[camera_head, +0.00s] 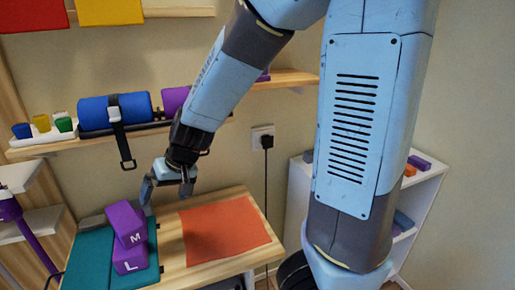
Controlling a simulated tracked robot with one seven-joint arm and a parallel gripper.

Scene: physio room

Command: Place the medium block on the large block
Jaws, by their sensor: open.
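The medium block (126,224), purple and marked M, sits on top of the large block (130,260), purple and marked L. The medium block looks turned a little relative to the large one. The large block rests on the teal mat (92,262) at the left of the wooden table (172,262). My gripper (167,192) is open and empty. It appears above and behind the blocks, a little to their right in the picture. Its left finger shows close to the medium block's upper edge; I cannot tell whether they touch.
An orange-red mat (225,229) lies bare on the table's right side. Above, a wall shelf (175,125) holds blue and purple rolls (97,111) and a white tray (42,137) with small coloured blocks; a black strap (125,150) hangs from it. A white shelf unit (425,190) stands right.

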